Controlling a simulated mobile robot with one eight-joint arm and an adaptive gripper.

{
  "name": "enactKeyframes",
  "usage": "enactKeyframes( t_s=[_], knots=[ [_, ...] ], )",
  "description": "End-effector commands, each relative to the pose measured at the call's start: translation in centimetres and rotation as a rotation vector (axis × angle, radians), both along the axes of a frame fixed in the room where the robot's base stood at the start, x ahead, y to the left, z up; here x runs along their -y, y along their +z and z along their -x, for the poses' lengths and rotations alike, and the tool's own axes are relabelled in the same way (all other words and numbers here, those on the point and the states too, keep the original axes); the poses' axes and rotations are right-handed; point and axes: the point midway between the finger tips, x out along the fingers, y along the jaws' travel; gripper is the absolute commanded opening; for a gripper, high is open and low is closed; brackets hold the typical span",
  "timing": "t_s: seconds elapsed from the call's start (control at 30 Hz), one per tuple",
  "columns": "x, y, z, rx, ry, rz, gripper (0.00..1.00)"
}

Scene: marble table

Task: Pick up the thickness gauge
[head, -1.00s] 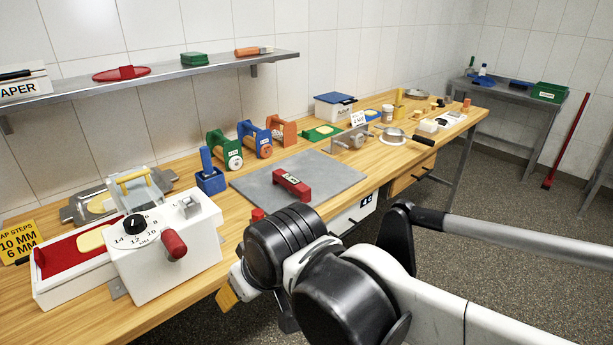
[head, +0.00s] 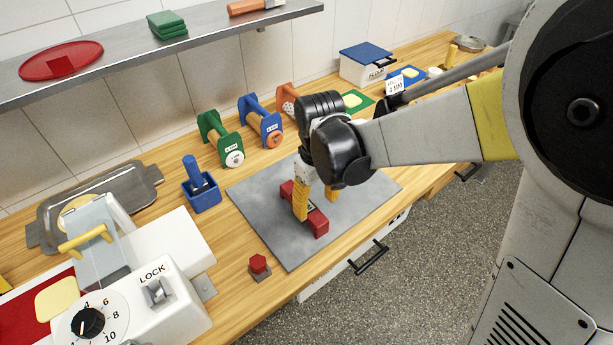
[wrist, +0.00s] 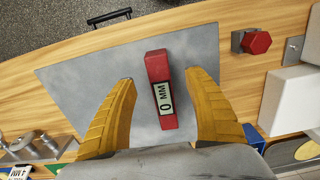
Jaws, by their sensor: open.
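The thickness gauge is the red bar-shaped block (head: 318,222) lying on the grey marble slab (head: 270,232) on the wooden table. In the wrist view the gauge (wrist: 157,65) shows a pale display reading "0 MM". My gripper (head: 316,204) is open above the slab, with its yellow fingers around the gauge in the head view. In the wrist view my gripper (wrist: 160,76) has one finger on each side of the gauge, with a gap to both. Whether the fingertips are level with the gauge or above it, I cannot tell.
A red hexagonal knob (head: 258,263) on a small base sits near the slab's front left. A white machine with a dial (head: 88,322) stands at the left. Green (head: 222,138) and blue (head: 260,120) roller stands and a blue holder (head: 201,190) stand behind the slab.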

Motion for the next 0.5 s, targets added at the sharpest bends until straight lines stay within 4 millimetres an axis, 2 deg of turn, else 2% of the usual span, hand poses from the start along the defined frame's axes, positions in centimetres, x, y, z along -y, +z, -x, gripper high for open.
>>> enactKeyframes(
  t_s=[0.03, 0.27, 0.5],
  knots=[
    [0.0, -0.9, -0.1, 0.0, -0.001, 0.0, 0.61],
    [-0.1, -2.4, -0.2, 0.001, -0.002, -0.001, 0.61],
    [-0.4, -6.1, -0.9, 0.001, -0.002, -0.001, 0.61]
  ],
)
